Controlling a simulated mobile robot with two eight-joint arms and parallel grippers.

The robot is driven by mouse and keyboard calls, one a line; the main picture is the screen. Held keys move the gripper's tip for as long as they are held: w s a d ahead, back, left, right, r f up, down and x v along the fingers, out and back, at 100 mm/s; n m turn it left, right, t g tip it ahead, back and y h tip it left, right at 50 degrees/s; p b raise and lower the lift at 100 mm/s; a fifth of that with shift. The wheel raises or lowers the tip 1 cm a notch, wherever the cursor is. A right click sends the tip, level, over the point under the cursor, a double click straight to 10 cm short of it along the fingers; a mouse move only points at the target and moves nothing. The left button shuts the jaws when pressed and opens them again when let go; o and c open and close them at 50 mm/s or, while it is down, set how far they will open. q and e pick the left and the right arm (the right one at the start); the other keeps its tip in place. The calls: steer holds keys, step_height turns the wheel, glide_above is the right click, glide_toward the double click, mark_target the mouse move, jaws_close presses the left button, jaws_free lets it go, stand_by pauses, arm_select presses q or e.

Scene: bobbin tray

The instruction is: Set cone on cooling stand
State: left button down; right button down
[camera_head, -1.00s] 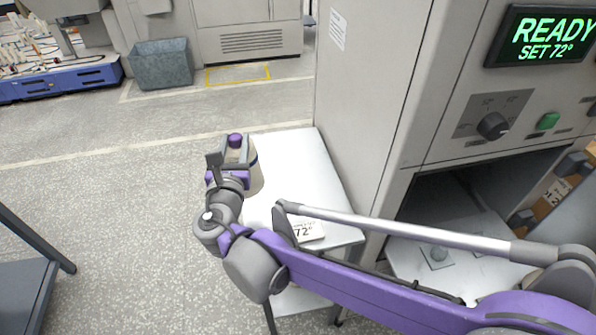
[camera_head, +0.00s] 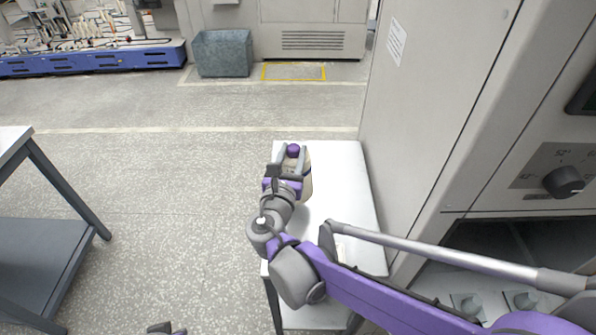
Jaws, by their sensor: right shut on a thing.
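My right gripper (camera_head: 291,165) is shut on the cone, a pale body with a dark band and a purple top (camera_head: 293,151). The cone looks upright at the left edge of the white-topped cooling stand (camera_head: 345,185). My gripper and wrist hide much of it, and I cannot tell whether its base touches the top.
A large grey machine (camera_head: 430,120) stands right against the stand. Its open lower bay (camera_head: 495,240) holds grey pegs (camera_head: 468,303). A dark-framed table (camera_head: 45,262) is at the left. A grey bin (camera_head: 223,53) stands at the back. The floor between is clear.

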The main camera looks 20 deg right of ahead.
steer(key=shift+f+b, duration=0.3)
steer(key=shift+f, duration=1.95)
steer(key=c, duration=0.9)
jaws_free()
steer(key=shift+f, duration=0.2)
steer(key=o, duration=0.4)
steer(key=shift+r, duration=0.1)
steer(key=shift+r, duration=0.15)
steer(key=v, duration=1.2)
steer(key=shift+b, duration=0.3)
